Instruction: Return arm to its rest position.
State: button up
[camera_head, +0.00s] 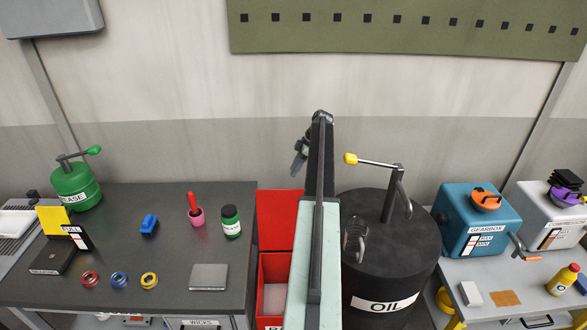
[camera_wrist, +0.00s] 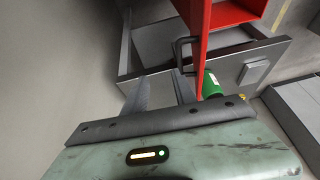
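My arm (camera_head: 319,160) rises up the middle of the head view, with its pale green link nearest the camera and a dark upper link beyond. It bends at the top, and my gripper (camera_head: 298,165) points down to the left, in front of the back wall and above the red box. In the wrist view the two grey fingers of my gripper (camera_wrist: 160,92) stand apart with nothing held between them. My arm hides part of the red box and the left side of the oil drum.
The black oil drum (camera_head: 385,255) is right of my arm. A blue gearbox container (camera_head: 475,225) stands further right.

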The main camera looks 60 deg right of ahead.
jog(key=shift+a+r, duration=0.2)
jog(key=shift+r, duration=0.45)
